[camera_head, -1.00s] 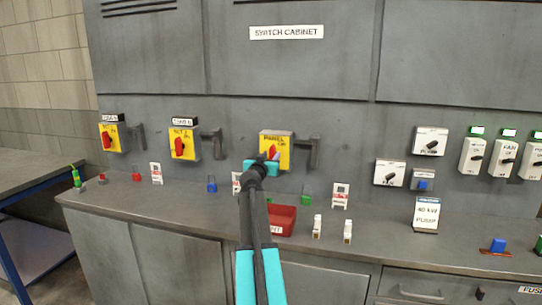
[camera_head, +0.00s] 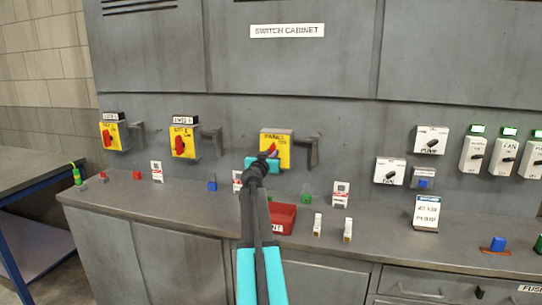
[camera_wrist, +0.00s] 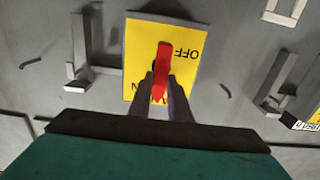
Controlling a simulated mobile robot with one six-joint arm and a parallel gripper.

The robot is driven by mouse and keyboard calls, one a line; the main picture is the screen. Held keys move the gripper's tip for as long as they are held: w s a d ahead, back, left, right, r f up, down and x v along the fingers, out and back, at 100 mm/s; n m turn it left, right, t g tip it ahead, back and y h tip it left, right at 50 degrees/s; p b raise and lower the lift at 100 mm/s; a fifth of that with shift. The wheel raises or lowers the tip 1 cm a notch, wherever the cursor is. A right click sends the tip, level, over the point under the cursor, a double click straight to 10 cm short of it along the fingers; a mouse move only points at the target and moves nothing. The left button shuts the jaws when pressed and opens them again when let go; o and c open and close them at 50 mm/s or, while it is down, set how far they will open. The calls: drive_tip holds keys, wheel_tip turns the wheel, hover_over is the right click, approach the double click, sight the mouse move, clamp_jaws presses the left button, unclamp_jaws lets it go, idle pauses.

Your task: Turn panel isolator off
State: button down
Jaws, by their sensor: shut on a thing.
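The panel isolator (camera_head: 286,138) is a yellow box on the grey cabinet front, with a red rotary handle. In the wrist view its yellow plate (camera_wrist: 190,75) appears upside down, with OFF readable beside the handle. The red handle (camera_wrist: 163,58) lies along the plate's long direction there. My gripper (camera_wrist: 164,92) is shut on the handle, a dark finger on each side. In the head view my gripper (camera_head: 267,155) covers the box's lower left and hides much of the handle.
Two similar yellow isolators (camera_head: 184,141) (camera_head: 114,135) are to the left. A grey bracket (camera_head: 313,150) stands out right of the panel isolator. Below, the bench holds a red tray (camera_head: 282,219), small tags and blocks. White switch boxes (camera_head: 431,140) are at right.

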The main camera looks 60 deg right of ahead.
drive_tip(key=shift+f+n+b, duration=0.1)
drive_tip(key=shift+n+b, duration=0.4)
drive_tip(key=n, duration=0.1)
drive_tip(key=n+b, duration=0.2)
drive_tip(key=n, duration=0.1)
drive_tip(key=shift+w, duration=0.25)
drive_tip(key=shift+w+a+f+n, duration=0.1)
drive_tip(key=shift+w+f+n, duration=0.1)
drive_tip(key=shift+n, duration=1.95)
drive_tip(key=shift+w+a+f+n, duration=0.1)
drive_tip(key=shift+f+n, duration=0.15)
drive_tip(key=shift+n, duration=1.95)
drive_tip(key=shift+w+f+n, duration=0.1)
drive_tip(key=shift+f+n, duration=0.1)
drive_tip(key=shift+n, duration=1.95)
drive_tip(key=c, duration=1.6)
unclamp_jaws()
drive_tip(key=shift+c, duration=0.2)
